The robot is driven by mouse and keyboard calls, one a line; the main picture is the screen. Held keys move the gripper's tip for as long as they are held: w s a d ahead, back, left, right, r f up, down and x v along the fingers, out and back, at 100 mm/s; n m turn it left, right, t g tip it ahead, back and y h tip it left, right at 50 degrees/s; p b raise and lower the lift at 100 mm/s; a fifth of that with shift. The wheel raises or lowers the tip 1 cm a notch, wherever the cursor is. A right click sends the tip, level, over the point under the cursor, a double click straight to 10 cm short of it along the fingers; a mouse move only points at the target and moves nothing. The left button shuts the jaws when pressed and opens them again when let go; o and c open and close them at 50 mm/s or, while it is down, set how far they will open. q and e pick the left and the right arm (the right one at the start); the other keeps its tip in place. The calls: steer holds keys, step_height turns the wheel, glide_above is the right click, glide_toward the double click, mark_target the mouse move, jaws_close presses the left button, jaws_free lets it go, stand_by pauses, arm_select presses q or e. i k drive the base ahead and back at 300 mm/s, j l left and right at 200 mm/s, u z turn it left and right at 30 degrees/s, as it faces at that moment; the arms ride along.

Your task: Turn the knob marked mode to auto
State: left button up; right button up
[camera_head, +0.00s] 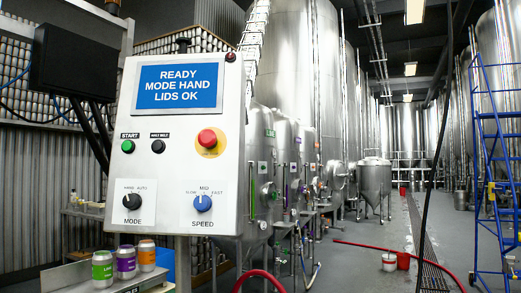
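The control panel (180,113) is a pale box facing me. Its black mode knob (132,201) sits at the lower left on a white plate marked MODE, with HAND at upper left and AUTO at upper right. The knob's pointer is too small to read surely. The blue display (179,86) above reads READY, MODE HAND, LIDS OK. Neither of my grippers is in view, and nothing touches the knob.
A blue speed knob (203,203) is right of the mode knob. Above are a green start button (128,146), a black button (158,146) and a red mushroom button (207,138). Several cans (125,262) stand below the panel. A dark box (72,62) is at left.

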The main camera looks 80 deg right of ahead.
mark_target(132, 201)
steer(key=z, duration=2.3)
